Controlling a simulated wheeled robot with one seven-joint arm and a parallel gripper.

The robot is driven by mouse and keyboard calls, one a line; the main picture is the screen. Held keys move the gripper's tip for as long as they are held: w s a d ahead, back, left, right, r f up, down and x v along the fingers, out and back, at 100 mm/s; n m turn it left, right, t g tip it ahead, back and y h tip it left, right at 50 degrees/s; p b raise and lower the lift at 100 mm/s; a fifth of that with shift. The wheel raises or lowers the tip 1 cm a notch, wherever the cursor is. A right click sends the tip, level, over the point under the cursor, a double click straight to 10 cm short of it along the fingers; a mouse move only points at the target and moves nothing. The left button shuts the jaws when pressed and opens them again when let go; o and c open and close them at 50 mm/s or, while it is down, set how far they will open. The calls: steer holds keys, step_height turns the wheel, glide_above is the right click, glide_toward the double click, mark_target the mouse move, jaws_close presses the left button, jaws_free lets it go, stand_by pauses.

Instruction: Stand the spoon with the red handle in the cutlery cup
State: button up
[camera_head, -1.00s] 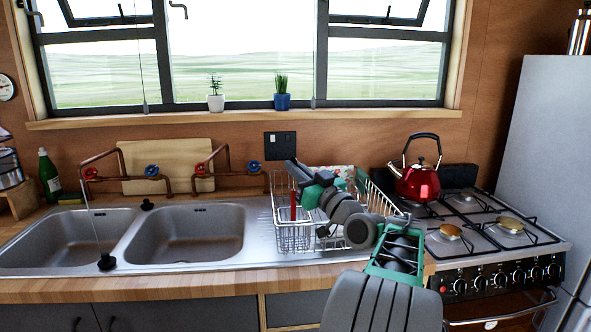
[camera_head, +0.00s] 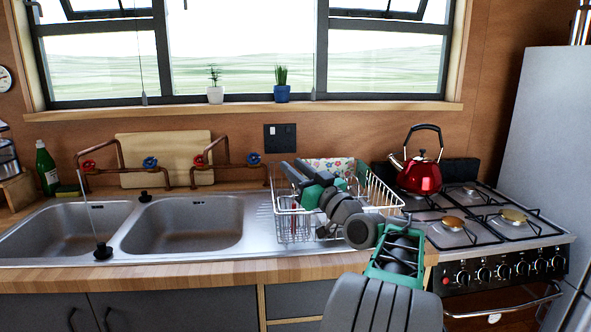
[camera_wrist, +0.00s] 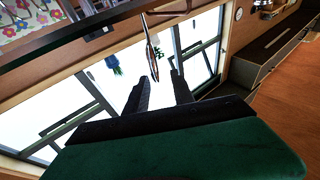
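The spoon's red handle (camera_head: 293,221) shows low behind wires at the front left of the dish rack, in the wire cutlery cup (camera_head: 291,234). Its metal upper part shows in the wrist view (camera_wrist: 152,52), pointing up toward my gripper. My gripper (camera_head: 289,168) is above the cup, tilted down to the left. In the wrist view its two fingers (camera_wrist: 159,77) are spread, with a gap on both sides of the spoon's end. My gripper holds nothing that I can see. The bottom of the cup is hard to make out.
The wire dish rack (camera_head: 377,190) holds a floral-patterned item (camera_head: 333,168). A red kettle (camera_head: 420,177) stands on the stove (camera_head: 480,228) to the right. The double sink (camera_head: 183,225) is to the left. The window (camera_head: 240,60) is behind.

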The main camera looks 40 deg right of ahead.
steer(key=b+v, duration=0.1)
steer(key=v, duration=0.6)
steer(key=shift+s, duration=0.4)
steer(key=shift+a, duration=0.1)
stand_by(0.5)
